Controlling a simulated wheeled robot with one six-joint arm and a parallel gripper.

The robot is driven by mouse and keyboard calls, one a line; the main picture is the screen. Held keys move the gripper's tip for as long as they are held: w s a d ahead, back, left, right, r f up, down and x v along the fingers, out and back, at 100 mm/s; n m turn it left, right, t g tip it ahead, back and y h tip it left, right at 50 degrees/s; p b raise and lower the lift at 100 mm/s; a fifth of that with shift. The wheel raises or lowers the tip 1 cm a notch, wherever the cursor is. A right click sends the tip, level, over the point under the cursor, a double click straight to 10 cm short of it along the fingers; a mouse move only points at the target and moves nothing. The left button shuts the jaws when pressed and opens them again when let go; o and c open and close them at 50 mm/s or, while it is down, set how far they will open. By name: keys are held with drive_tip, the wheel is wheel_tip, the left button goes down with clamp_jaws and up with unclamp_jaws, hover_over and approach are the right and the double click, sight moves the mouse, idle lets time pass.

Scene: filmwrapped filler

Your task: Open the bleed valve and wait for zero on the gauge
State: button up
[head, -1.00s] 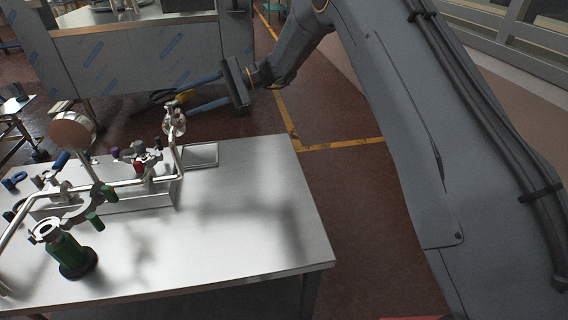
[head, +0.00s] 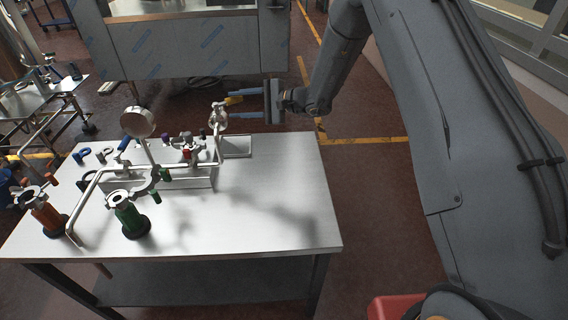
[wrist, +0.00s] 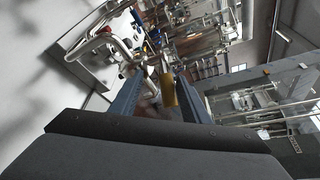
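The pipe rig stands on a steel table (head: 270,225). Its round gauge (head: 138,122) shows a plain silvery disc in the head view, with no readable dial. At the rig's right end is a small clear bowl-like fitting (head: 218,118). A yellow handle (head: 234,100) shows just above it, and also in the wrist view (wrist: 168,90), between my fingers. My gripper (head: 236,105) is open, its blue fingers pointing left on either side of the yellow handle. I cannot tell whether they touch it. A red handle (head: 187,153) and a purple one sit farther along the pipe.
A green-bodied fitting (head: 131,219) and an orange one (head: 48,217) stand at the table's front left. Blue clamps (head: 84,155) lie at the back left. A shallow tray (head: 237,147) sits behind the clear right part of the tabletop. A film-wrapped steel machine (head: 200,47) stands behind.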

drive_tip(key=b+v, duration=0.4)
drive_tip(key=v, duration=0.4)
drive_tip(key=s+d+f+n+g+h+b, duration=0.1)
drive_tip(key=s+d+f+h, duration=0.1)
drive_tip(key=s, duration=0.4)
drive_tip(key=s+d+f+n+g+h+b, duration=0.1)
drive_tip(key=s+d+f+n+g+h, duration=0.1)
drive_tip(key=s, duration=0.5)
drive_tip(key=s+d+f+n+g+h+b, duration=0.1)
drive_tip(key=s+d+f+g+h, duration=0.1)
drive_tip(key=s+d, duration=0.3)
drive_tip(key=shift+s+f+n+h+b, duration=0.3)
drive_tip(key=shift+s+f+h+b, duration=0.1)
drive_tip(key=shift+s+f+h, duration=0.55)
drive_tip(key=shift+d+r+g, duration=0.15)
drive_tip(key=shift+g, duration=0.15)
